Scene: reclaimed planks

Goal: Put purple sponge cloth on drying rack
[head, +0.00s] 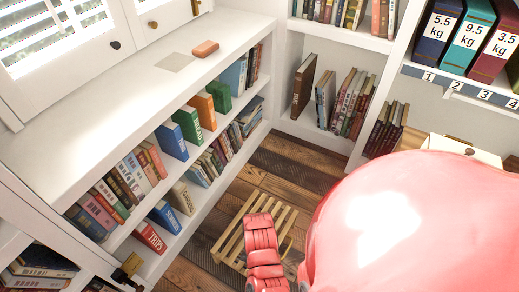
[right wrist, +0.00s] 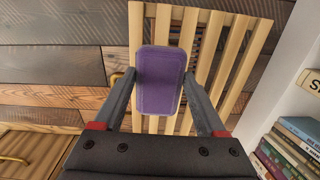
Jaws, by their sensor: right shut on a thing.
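The purple sponge cloth (right wrist: 160,100) is a flat rounded rectangle between the two dark fingers of my right gripper (right wrist: 161,77) in the right wrist view. The gripper is shut on it by its sides. The slatted light-wood drying rack (right wrist: 222,70) lies beyond the cloth in that view, and the cloth overlaps its slats. I cannot tell whether the cloth touches the slats. In the head view the rack (head: 232,240) stands low over the plank floor, partly hidden by my red right arm. The cloth is hidden in the head view. My left gripper is not in view.
A white bookcase (head: 110,110) with several books runs along the left; a reddish-brown block (head: 205,48) and a grey square (head: 176,62) lie on its top. More shelves stand at the back and right, with weight-labelled binders (head: 439,32). Plank floor (head: 292,160) is open behind the rack.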

